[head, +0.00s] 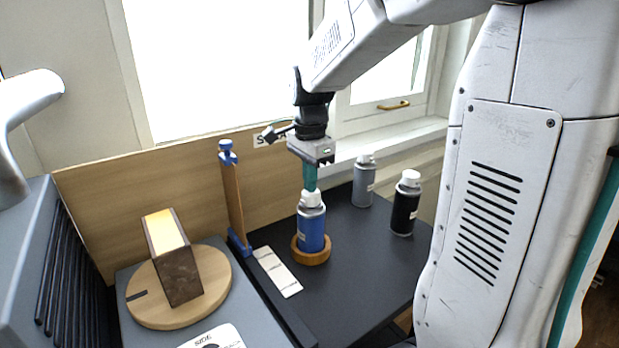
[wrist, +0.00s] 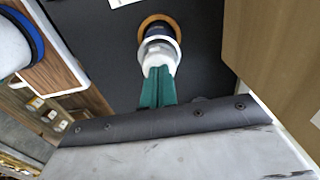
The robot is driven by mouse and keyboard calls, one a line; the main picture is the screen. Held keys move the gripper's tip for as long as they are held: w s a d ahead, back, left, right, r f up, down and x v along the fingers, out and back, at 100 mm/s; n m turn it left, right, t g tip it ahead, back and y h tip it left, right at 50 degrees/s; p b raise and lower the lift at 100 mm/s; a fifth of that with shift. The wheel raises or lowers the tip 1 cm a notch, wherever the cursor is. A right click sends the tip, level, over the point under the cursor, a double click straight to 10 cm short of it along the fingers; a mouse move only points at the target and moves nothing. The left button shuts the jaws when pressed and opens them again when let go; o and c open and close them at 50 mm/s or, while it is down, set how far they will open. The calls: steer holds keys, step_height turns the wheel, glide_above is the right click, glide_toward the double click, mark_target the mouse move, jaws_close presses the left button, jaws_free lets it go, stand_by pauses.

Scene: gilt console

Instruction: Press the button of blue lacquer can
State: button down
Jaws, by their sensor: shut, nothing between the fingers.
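The blue lacquer can (head: 312,228) stands upright in a round wooden ring holder (head: 311,256) on the dark table, with a white top. My gripper (head: 310,188) points straight down over it with its green fingers shut and empty. The fingertips are at the can's white top in the head view and appear to meet it. In the wrist view the green fingers (wrist: 158,72) end at the white top (wrist: 157,54), inside the wooden ring (wrist: 160,20). The button itself is hidden by the fingertips, and I cannot tell whether it is pressed down.
A grey can (head: 364,182) and a black can (head: 405,205) stand to the right. A white strip card (head: 277,272) lies left of the holder. A wooden panel with blue clamps (head: 233,195) stands behind it. A dark block (head: 175,262) rests on a round wooden disc (head: 150,308) at left.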

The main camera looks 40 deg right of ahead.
steer(key=shift+s+f, duration=0.25)
steer(key=shift+f, duration=0.75)
steer(key=shift+r, duration=0.1)
step_height(320, 180, up, 15)
steer(key=shift+w, duration=0.25)
steer(key=shift+r, duration=0.1)
stand_by(0.6)
steer(key=s+a+f+n, duration=0.3)
steer(key=s+n, duration=0.3)
steer(key=s, duration=0.1)
steer(key=s+a+f+n+t, duration=0.1)
steer(key=s+a+f+n, duration=0.2)
steer(key=s+n, duration=0.3)
steer(key=s+a+f+n, duration=0.4)
steer(key=s+n, duration=0.2)
steer(key=s, duration=0.4)
steer(key=shift+s+f, duration=0.15)
steer(key=shift+f, duration=0.25)
